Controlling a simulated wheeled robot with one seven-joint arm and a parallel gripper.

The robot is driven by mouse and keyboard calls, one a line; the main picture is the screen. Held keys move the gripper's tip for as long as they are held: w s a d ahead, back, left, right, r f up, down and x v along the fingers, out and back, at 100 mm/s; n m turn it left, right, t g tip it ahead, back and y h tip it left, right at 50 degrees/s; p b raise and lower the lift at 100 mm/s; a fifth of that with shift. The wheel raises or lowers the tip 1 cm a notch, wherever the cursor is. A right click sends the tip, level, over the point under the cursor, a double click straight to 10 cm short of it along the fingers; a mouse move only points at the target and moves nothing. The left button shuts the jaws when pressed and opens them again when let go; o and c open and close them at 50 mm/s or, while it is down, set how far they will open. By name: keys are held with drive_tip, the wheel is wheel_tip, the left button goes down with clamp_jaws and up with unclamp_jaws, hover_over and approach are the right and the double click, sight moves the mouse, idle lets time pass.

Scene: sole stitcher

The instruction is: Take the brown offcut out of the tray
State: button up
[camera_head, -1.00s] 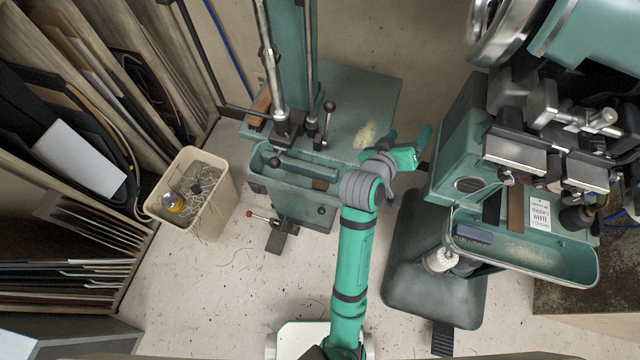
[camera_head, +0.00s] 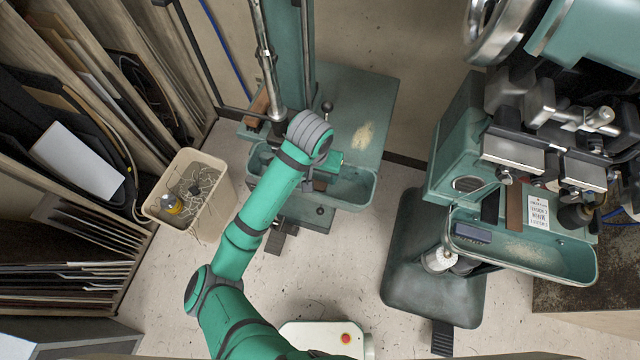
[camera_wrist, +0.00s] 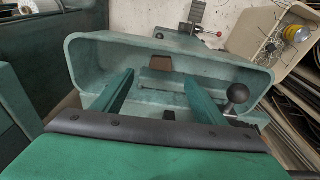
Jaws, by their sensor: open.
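The green tray (camera_head: 356,196) is on the front of the green machine at centre. In the wrist view the tray (camera_wrist: 90,62) opens below my gripper. The brown offcut (camera_wrist: 159,63) is a small dark-brown piece lying in the tray, against its far wall in that view. My gripper (camera_wrist: 160,77) is open, its two green fingers reaching over the tray on either side of the offcut's line. The offcut appears just beyond the fingertips, and nothing is between them in their grip. In the head view my wrist covers part of the tray.
A lever with a black ball knob (camera_wrist: 237,94) stands close by the right finger in the wrist view. A beige bin (camera_head: 191,198) with thread scraps stands left of the machine. The stitching machine's own tray (camera_head: 525,253), holding a dark block (camera_head: 472,233), is at right.

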sight(318, 185)
drive_tip(key=shift+w+f, duration=0.25)
drive_tip(key=shift+f, duration=1.45)
drive_tip(key=shift+w+f, duration=0.3)
drive_tip(key=shift+f, duration=1.4)
drive_tip(key=shift+w+f, duration=0.25)
drive_tip(key=shift+f, duration=1.45)
drive_tip(key=shift+d, duration=0.1)
drive_tip(key=c, duration=1.1)
